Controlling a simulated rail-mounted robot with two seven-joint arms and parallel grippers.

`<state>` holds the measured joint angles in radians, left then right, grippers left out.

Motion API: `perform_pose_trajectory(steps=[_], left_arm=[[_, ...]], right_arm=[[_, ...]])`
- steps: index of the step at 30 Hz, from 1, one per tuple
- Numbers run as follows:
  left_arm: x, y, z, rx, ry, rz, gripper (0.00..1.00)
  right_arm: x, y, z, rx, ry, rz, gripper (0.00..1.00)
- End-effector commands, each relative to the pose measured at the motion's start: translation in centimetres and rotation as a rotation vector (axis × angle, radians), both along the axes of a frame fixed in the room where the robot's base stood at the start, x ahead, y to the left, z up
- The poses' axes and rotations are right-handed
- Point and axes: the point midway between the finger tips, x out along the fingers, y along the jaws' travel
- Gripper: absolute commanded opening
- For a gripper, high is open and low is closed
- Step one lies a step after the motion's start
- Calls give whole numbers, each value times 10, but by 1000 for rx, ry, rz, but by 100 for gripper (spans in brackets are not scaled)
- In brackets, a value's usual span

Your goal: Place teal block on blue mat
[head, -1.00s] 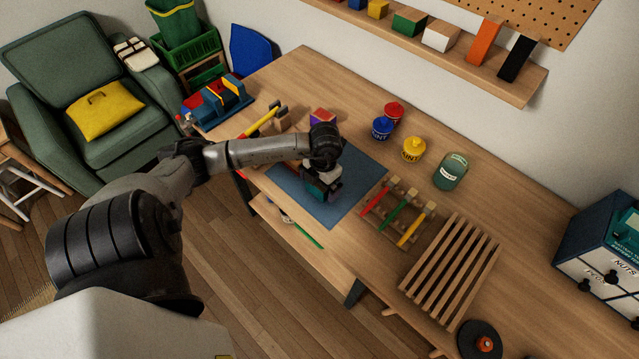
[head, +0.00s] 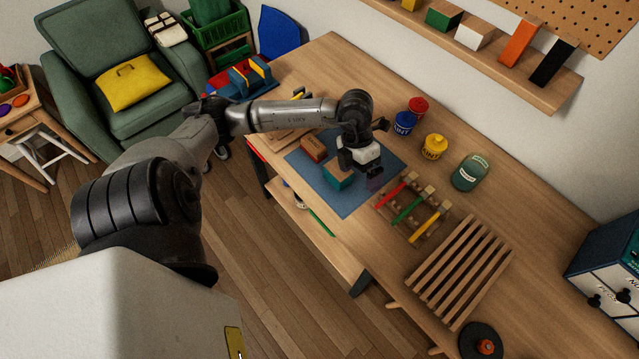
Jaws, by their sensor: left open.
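The teal block (head: 337,179), with a wood-coloured top, sits on the blue mat (head: 345,207) near its middle. My left gripper (head: 364,174) is open and empty just to the right of the block, low over the mat. The gripper body covers part of the mat behind it. I cannot tell whether a finger still touches the block. My right gripper is not in view.
A red-brown block (head: 313,148) sits on the mat behind the teal block. A wooden rack with coloured sticks (head: 409,207) lies right of the mat, with a slatted wooden rack (head: 460,270) beyond. Paint pots (head: 434,146) and a green jar (head: 470,172) stand behind.

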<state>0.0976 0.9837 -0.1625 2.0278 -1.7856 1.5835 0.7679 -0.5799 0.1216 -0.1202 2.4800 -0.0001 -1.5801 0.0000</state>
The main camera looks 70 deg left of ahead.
Motion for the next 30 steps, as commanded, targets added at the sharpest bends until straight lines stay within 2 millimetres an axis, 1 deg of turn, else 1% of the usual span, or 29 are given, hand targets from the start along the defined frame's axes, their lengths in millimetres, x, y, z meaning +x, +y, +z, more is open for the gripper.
perform_pose_trajectory(steps=[1, 2, 3, 5, 6, 8, 9, 11, 12, 14, 16, 17, 18, 20, 21, 23, 24, 26, 27, 29, 30], left_arm=[[0, -32, -3, -145, -50, -14, 100], [1, -51, -1, -235, -86, -14, 100], [2, -74, 4, -360, -135, -7, 100], [4, -105, 16, -542, -206, 26, 100], [5, -123, 26, -660, -253, 59, 100], [8, -142, 42, -827, -316, 130, 100], [10, -152, 54, -932, -357, 189, 100], [14, -160, 71, -1079, -412, 299, 100], [17, -161, 81, -1168, -444, 384, 100], [22, -159, 92, -1284, -485, 529, 100], [28, -149, 100, -1394, -519, 724, 100], [29, -144, 100, -1430, -530, 813, 100], [31, -136, 99, -1469, -537, 939, 100], [32, -122, 92, -1504, -536, 1137, 100], [31, -113, 83, -1512, -526, 1273, 100], [27, -100, 67, -1496, -495, 1482, 100], [22, -94, 53, -1470, -464, 1621, 100], [11, -86, 29, -1402, -403, 1825, 100], [1, -83, 13, -1342, -351, 1952, 100], [-17, -82, -13, -1232, -260, 2126, 100], [-30, -84, -28, -1150, -194, 2226, 100]], right_arm=[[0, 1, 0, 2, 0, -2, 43], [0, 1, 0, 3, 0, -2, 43], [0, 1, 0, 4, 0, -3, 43], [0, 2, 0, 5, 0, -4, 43], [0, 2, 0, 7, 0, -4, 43], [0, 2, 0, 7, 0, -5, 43], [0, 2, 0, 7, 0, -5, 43], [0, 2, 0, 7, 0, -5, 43], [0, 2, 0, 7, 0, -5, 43], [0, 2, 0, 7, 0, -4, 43], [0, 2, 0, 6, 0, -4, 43], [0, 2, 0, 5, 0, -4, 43], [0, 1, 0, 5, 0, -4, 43], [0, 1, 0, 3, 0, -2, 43], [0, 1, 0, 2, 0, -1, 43], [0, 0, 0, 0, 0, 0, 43], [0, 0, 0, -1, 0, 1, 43], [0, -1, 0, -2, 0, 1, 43], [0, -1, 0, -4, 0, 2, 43], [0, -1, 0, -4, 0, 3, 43], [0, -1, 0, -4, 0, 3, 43]])
